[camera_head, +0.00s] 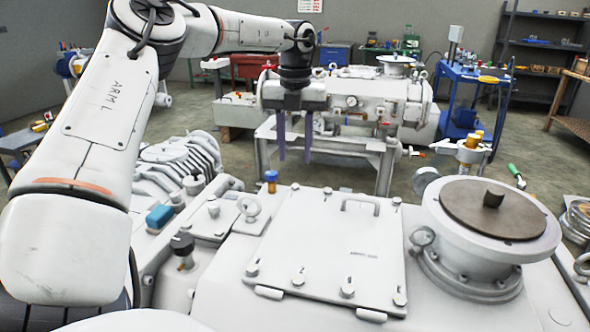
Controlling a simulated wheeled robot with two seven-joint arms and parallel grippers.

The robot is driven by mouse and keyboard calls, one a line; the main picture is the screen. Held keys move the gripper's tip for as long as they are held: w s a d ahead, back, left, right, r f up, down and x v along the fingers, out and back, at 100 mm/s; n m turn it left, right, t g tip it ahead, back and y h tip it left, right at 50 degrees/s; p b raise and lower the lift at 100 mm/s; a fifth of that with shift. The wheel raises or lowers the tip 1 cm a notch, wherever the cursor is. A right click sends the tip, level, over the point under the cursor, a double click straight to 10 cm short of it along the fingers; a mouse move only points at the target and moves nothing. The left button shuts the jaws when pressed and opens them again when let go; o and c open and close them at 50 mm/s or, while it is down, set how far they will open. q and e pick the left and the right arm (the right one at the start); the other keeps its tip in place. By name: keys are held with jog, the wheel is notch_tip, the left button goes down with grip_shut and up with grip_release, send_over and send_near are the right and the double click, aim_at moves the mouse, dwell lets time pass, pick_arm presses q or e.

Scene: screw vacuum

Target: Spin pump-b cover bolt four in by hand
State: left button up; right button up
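The near white pump has a flat rectangular cover (335,240) with a handle (360,206) near its far edge. Several bolts stand around the cover's edge, such as one at the front (347,288), one at the front right corner (399,297) and one at the far left (295,188). No marking tells me which is bolt four. My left gripper (295,158) hangs with its fingers pointing down, above and beyond the cover's far edge in the picture. Its two dark fingers are apart with nothing between them. My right gripper is out of the picture.
A round flange with a brown disc (480,220) rises right of the cover. A lifting eye (249,207) and a blue-orange fitting (271,180) stand at the left. Another white pump (385,100) is behind. A blue cart (470,75) stands at the back right.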

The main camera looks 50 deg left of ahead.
aim_at(295, 186)
pick_arm(q)
notch_tip(295, 186, down, 7)
jog(key=shift+f, duration=0.15)
grip_shut()
